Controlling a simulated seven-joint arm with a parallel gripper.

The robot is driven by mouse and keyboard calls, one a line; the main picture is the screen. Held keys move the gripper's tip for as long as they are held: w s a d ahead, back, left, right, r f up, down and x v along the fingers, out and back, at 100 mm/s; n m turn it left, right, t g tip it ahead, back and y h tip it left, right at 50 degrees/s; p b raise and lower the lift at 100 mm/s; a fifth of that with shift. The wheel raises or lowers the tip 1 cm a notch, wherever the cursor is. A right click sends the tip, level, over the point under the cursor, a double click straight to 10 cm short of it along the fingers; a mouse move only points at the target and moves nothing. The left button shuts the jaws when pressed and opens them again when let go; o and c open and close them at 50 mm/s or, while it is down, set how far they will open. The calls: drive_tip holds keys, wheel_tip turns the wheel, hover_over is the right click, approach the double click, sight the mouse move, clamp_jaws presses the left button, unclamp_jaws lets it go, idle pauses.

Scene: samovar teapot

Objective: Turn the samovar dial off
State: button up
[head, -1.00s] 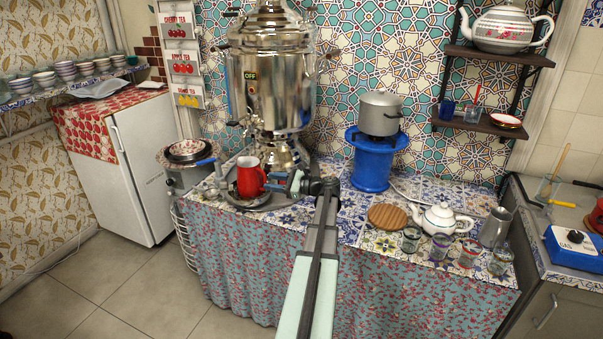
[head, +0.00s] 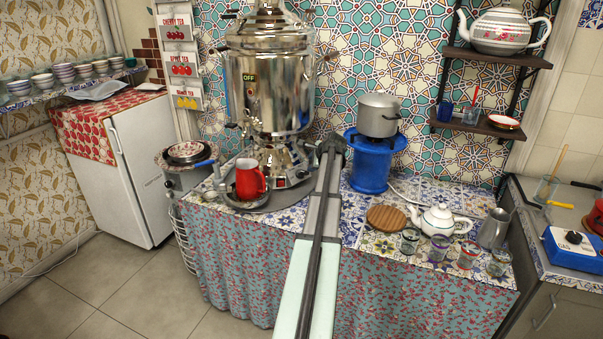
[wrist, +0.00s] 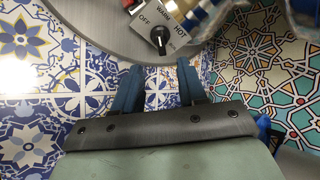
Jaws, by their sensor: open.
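The silver samovar (head: 272,95) stands on the tiled counter, with a green OFF label (head: 249,77) on its body. Its black dial (wrist: 158,37) shows in the wrist view on a pale plate marked OFF, WARM and HOT; I cannot tell for certain which mark it points to. My gripper (wrist: 157,75) is open and empty, its two blue fingers spread over the tiles, apart from the dial and on its near side. In the head view the fingers are hidden behind my arm, right of the samovar's base.
A red mug (head: 249,180) stands on the grey tray left of the samovar's base. A blue stand (head: 370,168) with a grey pot (head: 379,115) is close on the right. A white teapot (head: 438,219) and several glasses stand on the right side of the counter.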

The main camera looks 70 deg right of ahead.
sight(302, 173)
drive_tip(key=x, duration=1.3)
drive_tip(key=shift+f, duration=0.1)
drive_tip(key=shift+c, duration=0.3)
drive_tip(key=c, duration=0.7)
drive_tip(key=shift+n, duration=0.3)
drive_tip(key=shift+a+f+n+h, duration=0.15)
drive_tip(key=shift+n+h, duration=0.15)
drive_tip(key=shift+n, duration=0.9)
drive_tip(key=shift+s+f+n+t, duration=0.15)
drive_tip(key=shift+n+t, duration=0.25)
drive_tip(key=shift+n, duration=1.3)
